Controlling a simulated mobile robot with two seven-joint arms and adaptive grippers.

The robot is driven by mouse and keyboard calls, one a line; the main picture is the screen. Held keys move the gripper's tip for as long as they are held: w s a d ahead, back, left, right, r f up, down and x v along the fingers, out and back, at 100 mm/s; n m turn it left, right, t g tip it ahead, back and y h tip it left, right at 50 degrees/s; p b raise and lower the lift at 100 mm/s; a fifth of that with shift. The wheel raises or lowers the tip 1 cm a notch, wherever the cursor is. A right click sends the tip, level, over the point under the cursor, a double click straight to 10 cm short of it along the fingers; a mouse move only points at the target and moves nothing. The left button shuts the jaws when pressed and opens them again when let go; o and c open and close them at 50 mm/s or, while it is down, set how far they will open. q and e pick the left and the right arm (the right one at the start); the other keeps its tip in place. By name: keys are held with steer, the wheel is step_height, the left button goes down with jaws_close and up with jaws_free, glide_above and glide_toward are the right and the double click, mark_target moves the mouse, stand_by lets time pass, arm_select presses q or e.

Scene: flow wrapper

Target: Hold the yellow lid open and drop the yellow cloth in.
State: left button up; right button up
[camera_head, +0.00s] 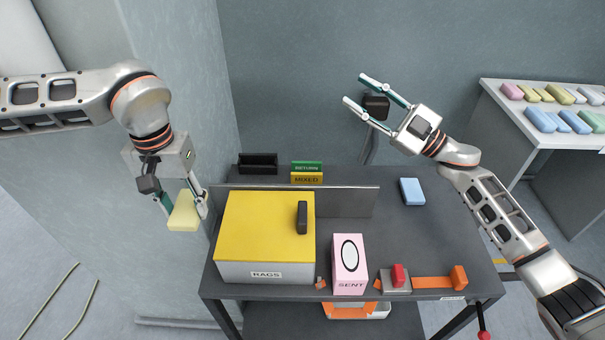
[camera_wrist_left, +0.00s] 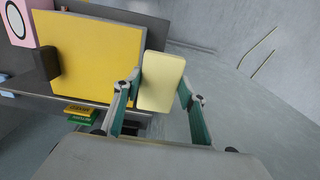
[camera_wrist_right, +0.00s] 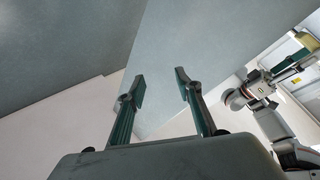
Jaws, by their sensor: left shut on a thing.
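A grey box labelled RAGS stands on the dark table, its yellow lid (camera_head: 262,226) shut, with a black handle (camera_head: 302,217) near the lid's right side. My left gripper (camera_head: 185,208) is shut on the yellow cloth (camera_head: 183,213), a pale yellow block-like piece, and holds it in the air left of the box. The cloth also shows between the fingers in the left wrist view (camera_wrist_left: 160,82). My right gripper (camera_head: 352,88) is open and empty, raised above and behind the table, well away from the lid. In the right wrist view its fingers (camera_wrist_right: 160,85) are apart.
A pink SENT box (camera_head: 349,264) stands right of the RAGS box, near a red-topped device (camera_head: 398,277) and an orange piece (camera_head: 458,277). A blue block (camera_head: 412,191) lies at the table's right. Green and yellow signs (camera_head: 306,172) and a black tray (camera_head: 258,164) are behind a low panel.

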steer(key=s+a+n+g+h, duration=0.2)
steer(key=s+a+n+g, duration=0.55)
steer(key=a, duration=0.35)
steer(key=s+a+n+g+h, duration=0.2)
steer(key=s+a+n+g, duration=0.5)
steer(key=a, duration=0.3)
steer(key=n+t+h, duration=0.2)
steer(key=t+h, duration=0.2)
steer(key=h, duration=1.1)
glide_above(302, 212)
step_height(302, 212, down, 9)
steer(key=shift+m, duration=0.25)
step_height(302, 212, down, 11)
steer(key=shift+f, duration=0.2)
steer(key=shift+c, duration=0.4)
